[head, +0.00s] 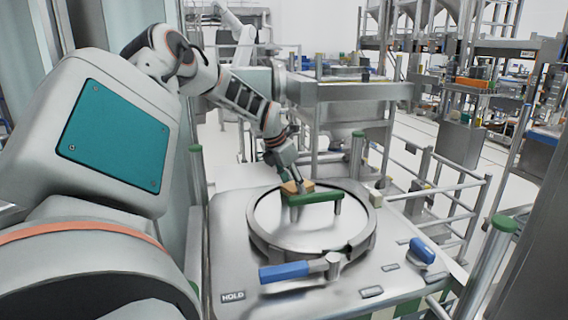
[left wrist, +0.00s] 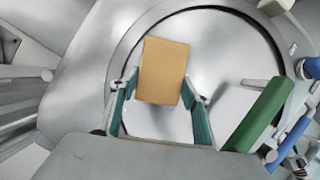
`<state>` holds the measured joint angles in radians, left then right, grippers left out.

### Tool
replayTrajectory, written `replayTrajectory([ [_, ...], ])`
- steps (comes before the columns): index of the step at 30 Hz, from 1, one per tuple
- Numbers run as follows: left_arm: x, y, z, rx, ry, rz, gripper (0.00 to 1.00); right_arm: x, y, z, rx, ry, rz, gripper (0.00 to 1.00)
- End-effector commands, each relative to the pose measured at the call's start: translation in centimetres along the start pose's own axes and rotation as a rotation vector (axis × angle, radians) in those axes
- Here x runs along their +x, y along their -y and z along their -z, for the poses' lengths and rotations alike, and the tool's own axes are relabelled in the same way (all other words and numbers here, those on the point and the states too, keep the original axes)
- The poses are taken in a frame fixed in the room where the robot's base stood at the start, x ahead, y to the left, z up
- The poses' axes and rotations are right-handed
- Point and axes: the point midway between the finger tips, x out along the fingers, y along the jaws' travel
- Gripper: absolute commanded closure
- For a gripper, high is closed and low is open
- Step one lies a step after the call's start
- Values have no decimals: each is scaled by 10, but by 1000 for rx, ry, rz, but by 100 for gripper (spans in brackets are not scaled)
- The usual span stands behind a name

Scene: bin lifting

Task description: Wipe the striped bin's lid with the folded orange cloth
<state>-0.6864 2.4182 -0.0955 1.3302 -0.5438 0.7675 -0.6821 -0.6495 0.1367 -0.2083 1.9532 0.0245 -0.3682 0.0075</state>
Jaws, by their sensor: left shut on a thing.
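The folded orange cloth (left wrist: 163,72) is a small tan-orange block in the left wrist view, between the teal fingers of my left gripper (left wrist: 160,95). In the head view my left gripper (head: 296,182) reaches down over the lid, with the cloth (head: 290,188) at its tips, just behind the green handle. My left gripper is shut on the cloth. The round metal lid (head: 300,233) carries the green handle (head: 312,198) on posts. Whether the cloth touches the lid I cannot tell. Green-and-white stripes show below the bin's top plate. My right gripper is not in view.
A blue-handled lever (head: 285,271) and a blue knob (head: 422,250) sit on the front of the top plate (head: 232,262), near a "HOLD" label. Green-capped posts (head: 500,226) stand around the plate. Metal railings and shelving stand on the right.

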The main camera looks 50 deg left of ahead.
Motion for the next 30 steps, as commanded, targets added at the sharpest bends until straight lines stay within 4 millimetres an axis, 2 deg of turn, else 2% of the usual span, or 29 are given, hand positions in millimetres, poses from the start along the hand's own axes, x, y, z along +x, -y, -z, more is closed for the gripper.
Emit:
replayTrajectory([
  [7, -4, -11, 12, -2, -2, 0, 74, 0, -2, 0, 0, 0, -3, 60],
  [9, -11, -12, 11, -3, -2, -1, 74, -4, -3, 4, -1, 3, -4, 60],
  [11, -27, -14, 5, -4, 4, -3, 74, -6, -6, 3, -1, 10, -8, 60],
  [14, -35, -17, 6, -6, -1, -3, 74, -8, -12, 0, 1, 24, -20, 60],
  [19, -50, -19, 4, -10, 2, -5, 74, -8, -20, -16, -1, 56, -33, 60],
  [30, -81, -19, -2, -16, 2, -7, 74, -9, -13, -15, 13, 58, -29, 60],
])
